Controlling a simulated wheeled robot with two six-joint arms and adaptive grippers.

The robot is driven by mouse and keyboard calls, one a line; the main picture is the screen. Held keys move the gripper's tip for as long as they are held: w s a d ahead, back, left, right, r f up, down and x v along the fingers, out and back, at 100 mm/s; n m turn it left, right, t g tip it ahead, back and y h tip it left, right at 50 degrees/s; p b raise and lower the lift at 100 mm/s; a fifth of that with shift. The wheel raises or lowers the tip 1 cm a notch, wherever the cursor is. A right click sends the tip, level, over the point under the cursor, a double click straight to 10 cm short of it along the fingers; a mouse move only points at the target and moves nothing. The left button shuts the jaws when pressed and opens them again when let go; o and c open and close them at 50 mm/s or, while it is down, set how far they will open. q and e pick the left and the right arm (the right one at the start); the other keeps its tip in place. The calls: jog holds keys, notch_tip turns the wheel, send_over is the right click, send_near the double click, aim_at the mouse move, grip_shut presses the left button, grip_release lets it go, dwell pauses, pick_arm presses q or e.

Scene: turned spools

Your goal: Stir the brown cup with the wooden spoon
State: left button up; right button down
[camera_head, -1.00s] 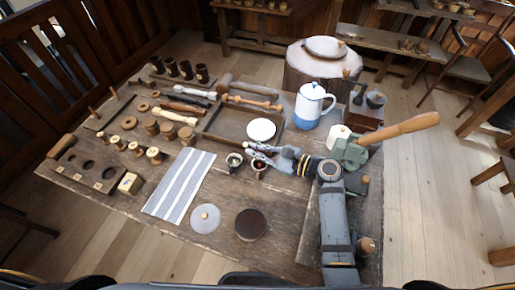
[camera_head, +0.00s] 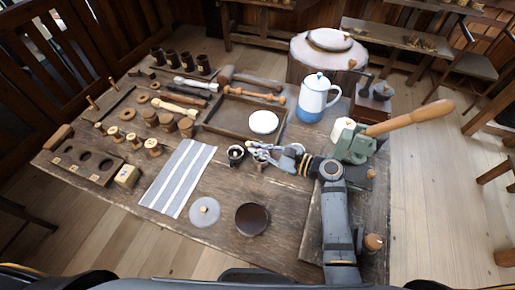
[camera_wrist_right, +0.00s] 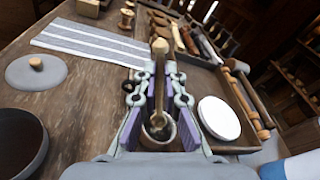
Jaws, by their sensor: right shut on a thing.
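My right gripper (camera_head: 255,149) comes in from the right over the table and is shut on the wooden spoon (camera_wrist_right: 160,62). The spoon stands roughly upright between the fingers in the right wrist view, its handle end up. Its lower end is inside the brown cup (camera_wrist_right: 166,136), which also shows in the head view (camera_head: 261,164), partly hidden by the gripper. The cup stands upright on the table, with dark contents or a dark inside. My left gripper is in neither view.
A tray (camera_head: 213,127) with a white plate (camera_head: 264,122) lies behind. A striped cloth (camera_head: 177,178), a lid (camera_head: 205,212) and a dark round bowl (camera_head: 251,219) lie nearer. A blue-white jug (camera_head: 316,98) stands behind right.

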jog(key=shift+w+d+f+b, duration=0.15)
jog(key=shift+f+b, duration=0.15)
jog(key=shift+f, duration=0.2)
jog(key=shift+w+d+f+b, duration=0.15)
jog(key=shift+f+b, duration=0.1)
jog(key=shift+f, duration=0.2)
